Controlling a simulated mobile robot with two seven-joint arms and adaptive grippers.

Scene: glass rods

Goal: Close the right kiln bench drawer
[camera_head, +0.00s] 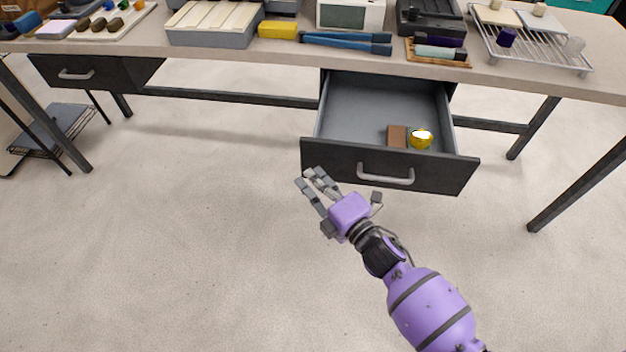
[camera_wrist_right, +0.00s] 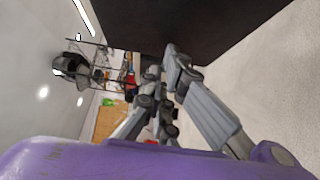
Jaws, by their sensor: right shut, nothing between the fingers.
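The right kiln bench drawer (camera_head: 340,164) is pulled well out from under the bench. Its dark front carries a grey bar handle (camera_head: 386,175). Inside lie a brown block (camera_head: 397,136) and a yellow round item with a pale top (camera_head: 421,138). My right gripper (camera_head: 309,178) is shut and empty, near the lower left corner of the drawer front, left of the handle. I cannot tell whether it touches the front. In the right wrist view its fingers (camera_wrist_right: 165,95) show beside a large dark panel (camera_wrist_right: 195,25). My left gripper is not in view.
The bench top (camera_head: 280,52) above holds a kiln-like tray (camera_head: 212,38), a yellow block (camera_head: 278,30), blue tongs (camera_head: 345,42) and a wire rack (camera_head: 535,50). Bench legs (camera_head: 585,165) stand at both sides. The floor in front is clear.

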